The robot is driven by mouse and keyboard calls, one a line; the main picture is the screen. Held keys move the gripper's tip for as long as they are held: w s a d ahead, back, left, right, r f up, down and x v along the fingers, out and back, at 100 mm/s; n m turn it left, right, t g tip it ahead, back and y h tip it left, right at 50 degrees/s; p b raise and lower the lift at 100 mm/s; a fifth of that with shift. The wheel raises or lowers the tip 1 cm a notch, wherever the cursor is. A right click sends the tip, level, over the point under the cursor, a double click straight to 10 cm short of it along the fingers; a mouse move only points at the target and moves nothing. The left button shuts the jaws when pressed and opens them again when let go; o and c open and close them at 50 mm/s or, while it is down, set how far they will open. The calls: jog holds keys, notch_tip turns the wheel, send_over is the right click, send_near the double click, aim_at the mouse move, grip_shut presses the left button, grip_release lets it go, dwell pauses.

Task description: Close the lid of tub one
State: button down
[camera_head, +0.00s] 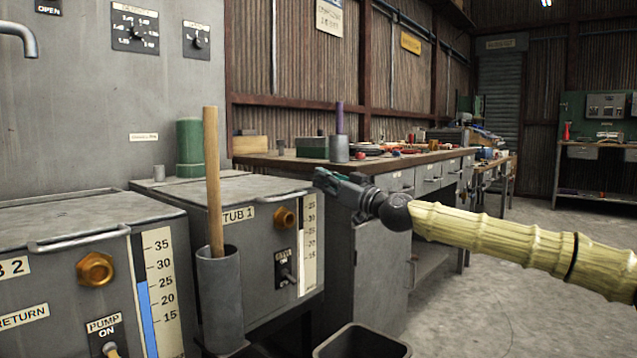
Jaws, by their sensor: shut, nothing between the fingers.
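Tub one (255,240) is a grey metal box labelled "TUB 1" with a brass knob, a switch and a level gauge on its front. Its grey lid (235,188) lies flat on top, with a bar handle at the front edge; I see no gap under it. My gripper (322,178) is at the right front corner of the lid, close to the handle's end. It is shut and empty. I cannot tell whether it touches the lid. My arm reaches in from the right.
Tub two (60,270) stands at the left, its lid (70,215) flat. A holder (221,305) with a wooden stick (212,170) stands before tub one. A dark bin (362,345) is at the bottom. A cluttered workbench (280,160) runs behind. The floor at the right is clear.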

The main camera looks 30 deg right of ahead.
jog(key=shift+f, duration=0.6)
jog(key=shift+r, duration=0.1)
notch_tip(320, 180, up, 5)
jog(key=p, duration=0.3)
jog(key=f+p+v, duration=0.1)
jog(key=p+v, duration=0.5)
jog(key=v, duration=0.4)
jog(key=shift+a, duration=0.1)
